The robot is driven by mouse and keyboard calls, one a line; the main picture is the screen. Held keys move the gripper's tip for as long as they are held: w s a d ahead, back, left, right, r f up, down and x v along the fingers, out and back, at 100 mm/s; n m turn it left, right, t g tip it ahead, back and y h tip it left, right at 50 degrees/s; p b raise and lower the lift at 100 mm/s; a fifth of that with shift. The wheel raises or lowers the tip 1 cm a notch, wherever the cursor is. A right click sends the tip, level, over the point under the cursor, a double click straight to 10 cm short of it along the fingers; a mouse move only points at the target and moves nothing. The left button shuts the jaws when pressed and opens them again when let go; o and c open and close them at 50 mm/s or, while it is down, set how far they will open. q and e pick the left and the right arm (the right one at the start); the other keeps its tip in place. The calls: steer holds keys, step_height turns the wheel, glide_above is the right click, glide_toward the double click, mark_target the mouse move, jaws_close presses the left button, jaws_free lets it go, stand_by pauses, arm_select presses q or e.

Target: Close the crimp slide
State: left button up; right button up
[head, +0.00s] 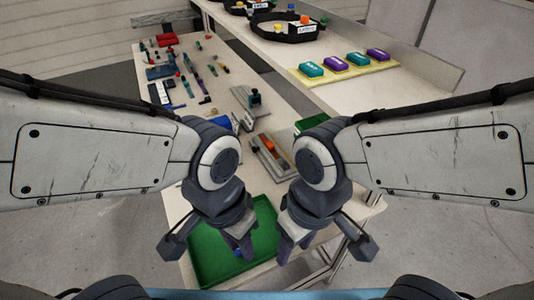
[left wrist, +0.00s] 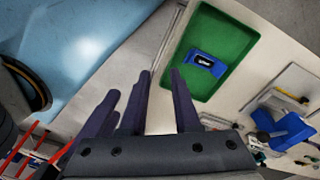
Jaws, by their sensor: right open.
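A grey metal slide fixture with an orange handle (head: 267,144) lies on the bench beyond my grippers; it looks like the crimp slide. Whether its slide is open or shut is too small to tell. A grey plate with an orange-tipped bar, apparently the same fixture, shows at the right of the left wrist view (left wrist: 290,95). My left gripper (head: 237,243) hangs over the green tray, its fingers apart with nothing between them in the left wrist view (left wrist: 162,98). My right gripper (head: 284,249) is open by the tray's right edge. Neither touches the fixture.
The green tray (head: 206,262) holds a blue labelled piece (left wrist: 203,63). A second metal fixture with a dark knob (head: 254,97) stands farther back. Several small parts and tools lie at the bench's far left. Teal and purple blocks (head: 335,63) sit on a side shelf.

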arm_select(q)
steer(key=w+n+t, duration=0.1)
steer(key=w+n, duration=0.1)
steer(key=w, duration=0.4)
steer(key=w+f+n+t+p, duration=0.1)
steer(key=w+n+t, duration=0.1)
steer(key=w, duration=0.4)
steer(key=w+f+n+t, duration=0.1)
steer(key=w+n, duration=0.1)
steer(key=w, duration=0.4)
steer(key=shift+w+n, duration=0.3)
steer(key=shift+n, duration=0.1)
jaws_close()
steer(key=n+t+h+b, duration=0.2)
steer(key=n+t, duration=0.1)
steer(key=n, duration=0.1)
glide_above(271, 161)
steer(key=s+a, duration=0.4)
steer(key=s, duration=0.4)
step_height(271, 161, down, 11)
steer(key=b+x, duration=0.1)
steer(key=x, duration=0.9)
steer(key=shift+d, duration=0.25)
arm_select(e)
steer(key=shift+f, duration=0.9)
